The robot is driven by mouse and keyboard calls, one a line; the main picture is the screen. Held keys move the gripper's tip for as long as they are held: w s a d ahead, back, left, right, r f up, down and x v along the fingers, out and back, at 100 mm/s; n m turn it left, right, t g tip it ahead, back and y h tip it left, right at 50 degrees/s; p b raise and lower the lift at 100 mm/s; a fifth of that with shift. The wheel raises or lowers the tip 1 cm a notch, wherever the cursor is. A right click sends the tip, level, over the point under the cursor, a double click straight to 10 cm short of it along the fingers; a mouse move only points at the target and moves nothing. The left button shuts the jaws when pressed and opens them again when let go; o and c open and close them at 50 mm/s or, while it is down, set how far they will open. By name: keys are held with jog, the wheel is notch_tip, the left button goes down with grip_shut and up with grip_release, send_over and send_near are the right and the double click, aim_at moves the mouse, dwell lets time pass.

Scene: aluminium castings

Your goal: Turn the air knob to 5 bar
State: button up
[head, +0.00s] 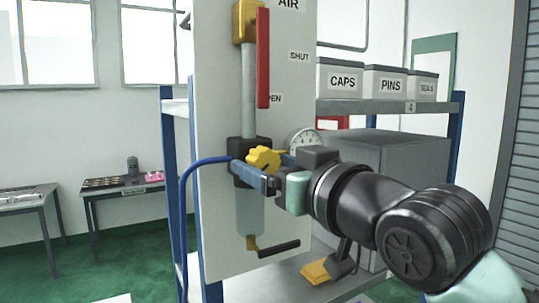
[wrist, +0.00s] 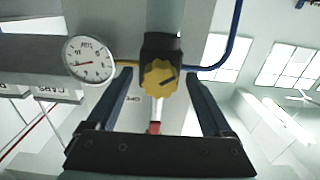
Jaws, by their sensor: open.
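The air knob (head: 263,160) is yellow and lobed, with a dark pointer line. It is on a dark regulator block on the white air panel (head: 222,90). My gripper (head: 258,180) is open at the knob. In the wrist view the knob (wrist: 160,78) shows between the two fingers (wrist: 157,80), with a gap on either side. The round white pressure gauge (wrist: 89,60) is left of the knob there, its needle pointing left; its numbers are too small to read surely. In the head view the gauge (head: 304,141) is partly hidden by my wrist.
A red lever (head: 263,58) hangs down above the regulator, by the SHUT and OPEN labels. A blue hose (head: 183,195) curves off to the left. A black-handled drain valve (head: 278,248) is below. Grey bins (head: 341,80) stand on the shelf at right.

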jog(key=c, duration=1.3)
jog(key=shift+c, duration=0.2)
jog(key=shift+f+n+b, duration=0.1)
jog(key=shift+n+b, duration=0.2)
jog(key=shift+b, duration=0.1)
jog(key=n+b, duration=0.2)
jog(key=shift+f+n+b, duration=0.15)
jog(key=shift+n+b, duration=0.15)
jog(key=shift+b, duration=0.05)
jog(key=n+b, duration=0.3)
jog(key=n, duration=0.2)
jog(key=shift+b, duration=0.35)
jog(key=n+b, duration=0.2)
jog(key=n, duration=0.2)
jog(key=shift+n, duration=0.4)
jog(key=shift+r+n+b, duration=0.2)
jog(key=shift+n+b, duration=0.25)
jog(key=shift+n, duration=1.45)
